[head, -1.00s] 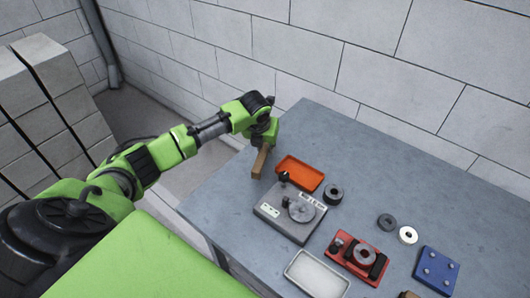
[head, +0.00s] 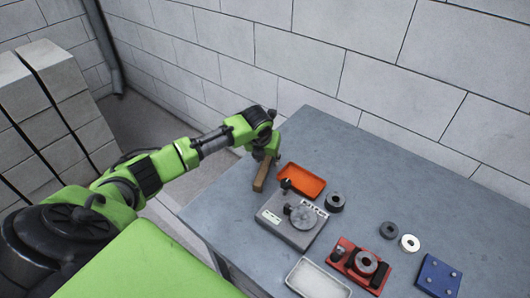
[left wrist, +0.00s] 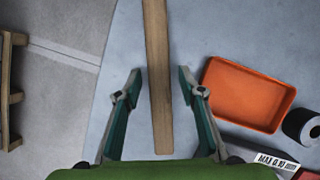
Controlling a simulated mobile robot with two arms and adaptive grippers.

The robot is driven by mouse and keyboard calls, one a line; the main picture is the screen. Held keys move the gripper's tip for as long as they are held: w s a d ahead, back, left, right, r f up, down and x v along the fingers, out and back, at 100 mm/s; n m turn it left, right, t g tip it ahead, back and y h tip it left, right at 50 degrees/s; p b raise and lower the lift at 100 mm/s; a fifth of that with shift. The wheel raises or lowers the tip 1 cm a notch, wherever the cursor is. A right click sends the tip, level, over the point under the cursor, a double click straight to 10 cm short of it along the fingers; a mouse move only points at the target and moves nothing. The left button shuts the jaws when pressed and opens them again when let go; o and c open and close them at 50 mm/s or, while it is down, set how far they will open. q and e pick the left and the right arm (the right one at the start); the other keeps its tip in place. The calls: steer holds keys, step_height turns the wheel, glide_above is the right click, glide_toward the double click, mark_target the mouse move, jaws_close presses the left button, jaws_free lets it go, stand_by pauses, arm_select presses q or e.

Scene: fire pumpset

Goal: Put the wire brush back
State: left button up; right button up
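The wire brush shows as a long wooden bar (left wrist: 157,75) in the left wrist view, running from the top edge down between my fingers. In the head view its brown handle (head: 261,177) is below my left gripper, at the left part of the table beside the orange tray (head: 302,181). My left gripper (left wrist: 159,78) is open, with a finger on each side of the bar and a visible gap on both sides. It also shows in the head view (head: 269,153). The bristles are not visible. I cannot tell whether the brush touches the table. My right gripper is not in view.
On the grey table (head: 385,170) are a grey gauge block (head: 290,222), a black ring (head: 335,202), a red fixture (head: 358,265), two small rings (head: 410,243), a blue plate (head: 438,277) and a white tray (head: 317,281). A block wall stands behind. The table's back area is clear.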

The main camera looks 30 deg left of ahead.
arm_select(q)
steer(key=v, duration=1.1)
steer(key=shift+b, duration=0.35)
stand_by(0.6)
